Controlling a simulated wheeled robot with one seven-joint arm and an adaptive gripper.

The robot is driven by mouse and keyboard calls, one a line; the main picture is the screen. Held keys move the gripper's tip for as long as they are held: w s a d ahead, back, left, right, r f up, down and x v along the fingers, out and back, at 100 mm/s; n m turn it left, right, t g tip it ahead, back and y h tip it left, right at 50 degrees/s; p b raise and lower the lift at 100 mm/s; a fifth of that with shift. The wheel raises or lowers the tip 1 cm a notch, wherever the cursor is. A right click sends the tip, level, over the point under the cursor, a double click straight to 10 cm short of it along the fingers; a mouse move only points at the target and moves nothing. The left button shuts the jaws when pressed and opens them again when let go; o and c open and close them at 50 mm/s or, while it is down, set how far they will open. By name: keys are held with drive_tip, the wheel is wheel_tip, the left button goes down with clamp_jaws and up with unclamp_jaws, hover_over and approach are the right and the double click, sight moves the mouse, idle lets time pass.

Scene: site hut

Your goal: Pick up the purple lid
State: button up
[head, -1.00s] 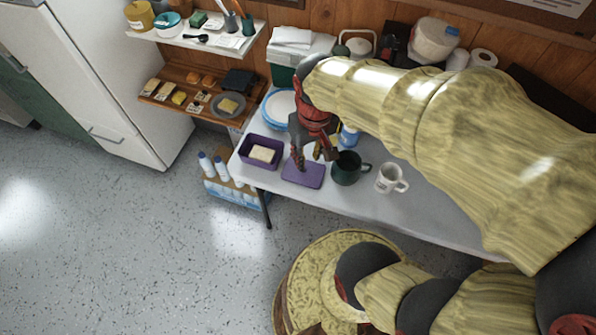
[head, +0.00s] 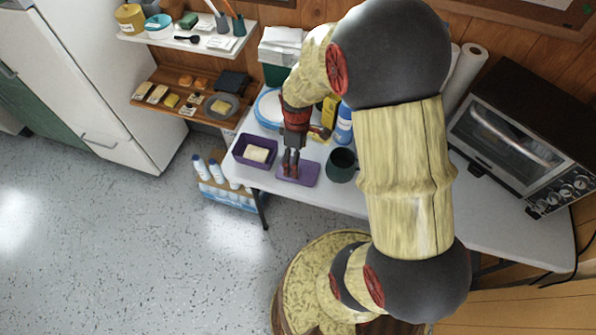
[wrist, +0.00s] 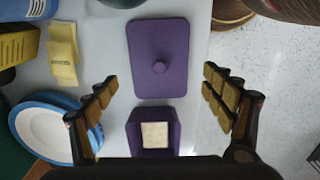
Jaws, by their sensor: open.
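The purple lid (head: 306,174) lies flat on the grey table, between the purple box and the dark green mug. In the wrist view the lid (wrist: 158,35) is a rounded rectangle with a round knob in its middle, fully in sight ahead of the fingers. My gripper (head: 290,172) points down over the left part of the lid in the head view. In the wrist view my gripper (wrist: 160,105) is open and empty, its padded fingers wide apart. The purple box (head: 243,153) stands left of the lid and holds a pale block (head: 257,154).
A dark green mug (head: 341,165) stands close right of the lid. A blue bottle (head: 344,128) and a blue-rimmed plate (head: 266,112) stand behind. A toaster oven (head: 525,140) fills the right end. The table's front edge is close to the lid.

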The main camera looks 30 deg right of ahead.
drive_tip(key=shift+o, duration=1.1)
drive_tip(key=shift+f+b, duration=0.3)
drive_tip(key=shift+f, duration=0.45)
wheel_tip(320, 180, down, 4)
drive_tip(key=shift+d+f+b, duration=0.1)
drive_tip(key=shift+f+b, duration=0.05)
drive_tip(key=shift+b, duration=0.9)
drive_tip(key=shift+c, duration=1.3)
drive_tip(key=c, duration=0.8)
drive_tip(key=shift+c, duration=0.5)
